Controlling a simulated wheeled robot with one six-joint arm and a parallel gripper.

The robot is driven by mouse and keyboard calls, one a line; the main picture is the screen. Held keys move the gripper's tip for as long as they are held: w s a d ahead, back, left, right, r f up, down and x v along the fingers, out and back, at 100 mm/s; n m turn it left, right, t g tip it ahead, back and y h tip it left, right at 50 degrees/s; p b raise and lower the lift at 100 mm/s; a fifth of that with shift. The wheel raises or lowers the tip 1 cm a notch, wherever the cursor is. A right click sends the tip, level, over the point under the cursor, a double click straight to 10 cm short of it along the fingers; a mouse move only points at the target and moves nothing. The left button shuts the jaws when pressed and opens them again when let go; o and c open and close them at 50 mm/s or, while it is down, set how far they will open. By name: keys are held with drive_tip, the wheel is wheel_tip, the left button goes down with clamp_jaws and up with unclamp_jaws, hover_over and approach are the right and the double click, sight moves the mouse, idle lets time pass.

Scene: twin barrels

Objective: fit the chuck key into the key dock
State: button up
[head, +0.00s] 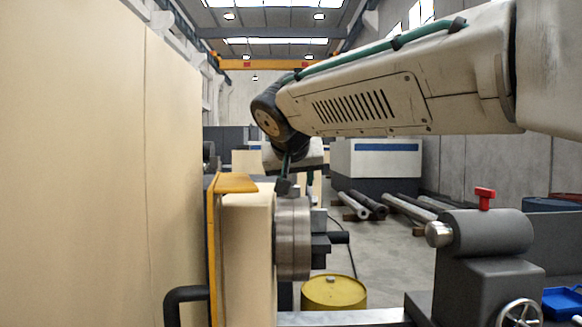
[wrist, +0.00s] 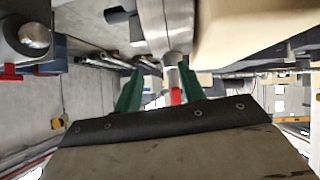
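My gripper (head: 284,186) hangs from my arm just above the lathe chuck (head: 293,238) in the head view; it is small and dark there. In the wrist view, its green fingers (wrist: 158,90) are apart. A red piece (wrist: 176,96), perhaps part of the chuck key, shows between them, close to the right finger. A short metal cylinder (wrist: 172,60) lies beyond it, by the chuck (wrist: 165,25). I cannot tell whether the red piece and the cylinder are one thing. I cannot make out the key dock with certainty.
A tailstock (head: 487,232) with a red handle (head: 485,198) stands right of the chuck. A yellow barrel (head: 334,295) with a small pale piece on top stands behind the lathe. A beige cabinet (head: 90,170) fills the left. A blue tray (head: 562,303) lies at the right edge.

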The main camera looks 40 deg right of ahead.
drive_tip(key=w+d+r, duration=0.1)
drive_tip(key=w+r, duration=0.1)
drive_tip(key=w+d+r+m+t+h, duration=0.1)
drive_tip(key=w+r, duration=0.2)
drive_tip(key=w+d+r+m+t+h, duration=0.1)
drive_tip(key=w+d+r, duration=0.1)
drive_tip(key=shift+w+r, duration=0.35)
drive_tip(key=shift+r, duration=0.05)
drive_tip(key=x, duration=0.5)
drive_tip(key=shift+f, duration=0.2)
drive_tip(key=shift+a, duration=0.1)
clamp_jaws()
